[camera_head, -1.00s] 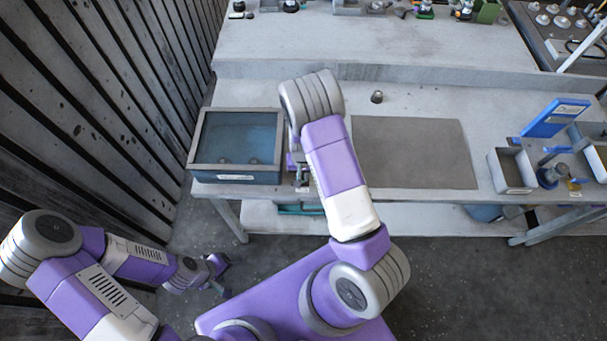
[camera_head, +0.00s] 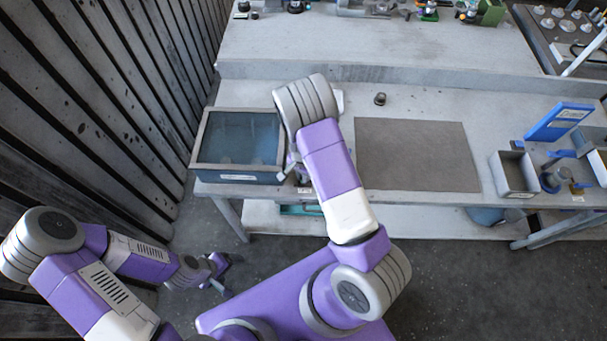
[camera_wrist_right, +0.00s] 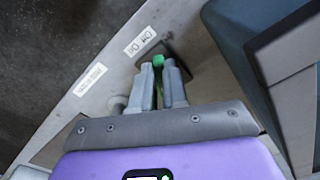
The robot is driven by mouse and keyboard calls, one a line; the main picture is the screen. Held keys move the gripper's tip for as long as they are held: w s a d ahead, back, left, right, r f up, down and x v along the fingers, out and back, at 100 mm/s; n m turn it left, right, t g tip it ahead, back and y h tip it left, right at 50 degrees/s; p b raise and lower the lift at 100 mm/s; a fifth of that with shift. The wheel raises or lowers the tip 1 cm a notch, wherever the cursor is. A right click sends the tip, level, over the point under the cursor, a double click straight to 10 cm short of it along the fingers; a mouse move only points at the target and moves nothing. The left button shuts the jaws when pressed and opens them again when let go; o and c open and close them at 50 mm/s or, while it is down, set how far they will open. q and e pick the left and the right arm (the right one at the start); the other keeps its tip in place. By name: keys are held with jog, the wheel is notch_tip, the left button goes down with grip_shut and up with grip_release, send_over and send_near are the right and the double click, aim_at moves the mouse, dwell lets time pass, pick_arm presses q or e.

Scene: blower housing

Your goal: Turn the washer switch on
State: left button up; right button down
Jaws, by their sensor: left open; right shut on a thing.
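The washer is a blue-grey tub with a grey rim (camera_head: 198,137) and a glassy blue top, at the left end of the bench. In the right wrist view its dark wall (camera_wrist_right: 240,60) stands at the right. A small green-tipped switch (camera_wrist_right: 158,61) shows between the fingertips, by a dark plate and a white "On Off" label (camera_wrist_right: 140,42). My right gripper (camera_wrist_right: 163,75) is shut on this switch; the fingers hide most of it. In the head view my right arm largely covers that spot. My left gripper (camera_head: 218,272) is open and empty, low over the floor, away from the bench.
A grey mat (camera_head: 418,155) lies on the bench right of my right arm, with a small dark part (camera_head: 380,98) behind it. A grey bin (camera_head: 514,174) and blue fixture stand at the right. A slatted wall (camera_head: 90,110) closes the left side.

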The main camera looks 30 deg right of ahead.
dwell(0.3)
jog(key=c, duration=1.1)
grip_release()
jog(key=shift+c, duration=0.2)
notch_tip(320, 180, up, 8)
jog(key=shift+f, duration=0.2)
